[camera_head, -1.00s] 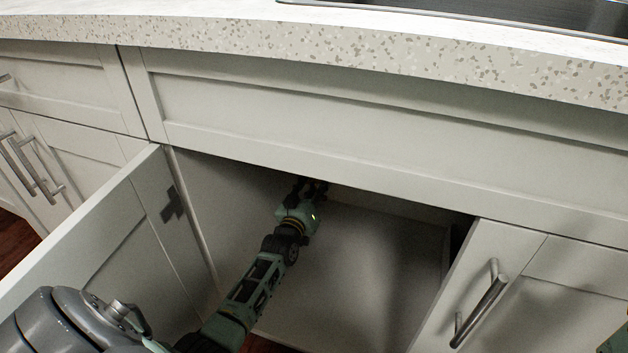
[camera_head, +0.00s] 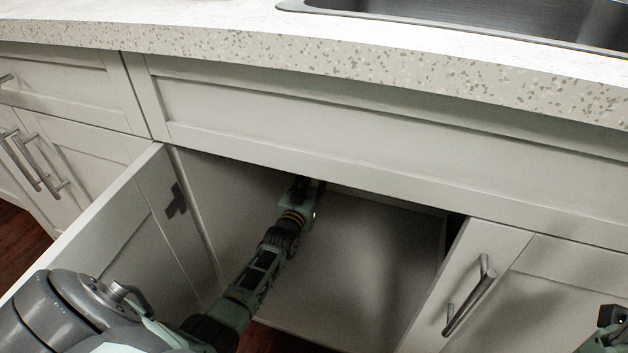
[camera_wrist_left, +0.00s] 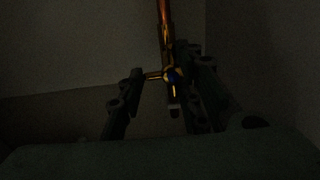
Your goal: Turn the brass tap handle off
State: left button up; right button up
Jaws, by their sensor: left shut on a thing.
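The brass tap (camera_wrist_left: 171,75) hangs at the end of a copper pipe (camera_wrist_left: 165,20) in the dark left wrist view. Its small brass handle (camera_wrist_left: 153,76) sticks out to the left, between the fingers. My left gripper (camera_wrist_left: 160,85) is around the tap and shut on the handle; the exact contact is too dark to see. In the head view my left gripper (camera_head: 308,184) is inside the open cabinet, partly hidden by the upper frame, and the tap is hidden. Part of my right arm's end (camera_head: 610,318) shows at the lower right edge, its jaws unclear.
The open cabinet door (camera_head: 110,235) stands left of my arm. Another door with a bar handle (camera_head: 468,300) is on the right. The countertop (camera_head: 200,38) and sink (camera_head: 480,25) are above. The cabinet floor (camera_head: 350,290) is clear.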

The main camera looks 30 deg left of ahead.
pick_arm(q)
jog(key=shift+f, duration=0.1)
jog(key=o, duration=1.1)
jog(key=shift+o, duration=0.2)
jog(key=v, duration=1.2)
jog(key=shift+s, duration=0.1)
